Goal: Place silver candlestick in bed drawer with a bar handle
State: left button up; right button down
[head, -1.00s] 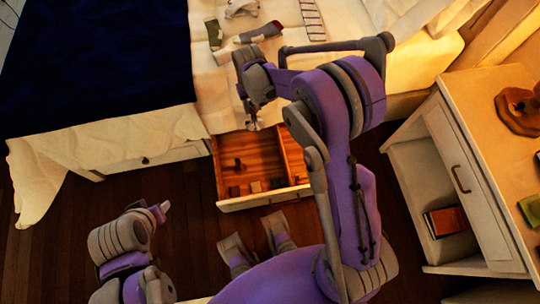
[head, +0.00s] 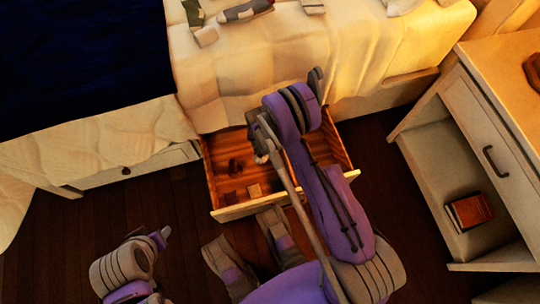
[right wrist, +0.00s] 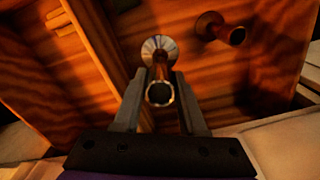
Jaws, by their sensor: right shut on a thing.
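The silver candlestick (right wrist: 160,93) is held between the fingers of my right gripper (right wrist: 161,88) in the right wrist view. Its round end faces the camera, and a wider silver flare shows beyond the fingertips. The open bed drawer (head: 232,211) has a wooden interior with a divider; its handle does not show clearly. My right arm reaches over the drawer and largely hides the gripper in the head view. The gripper is over the drawer's interior; I cannot tell whether the candlestick touches the bottom. My left arm is low at the left, and its gripper cannot be made out.
Small blocks (head: 254,190) lie near the drawer front. A closed bed drawer with a round knob (head: 126,171) is left. A nightstand (head: 428,180) stands right. Several items lie on the bed (head: 310,45).

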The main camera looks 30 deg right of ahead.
aim_at(261, 156)
notch_tip(261, 156, down, 10)
jog(key=shift+b, duration=1.25)
jog(key=shift+f, duration=0.15)
jog(key=shift+c, duration=2.3)
grip_release()
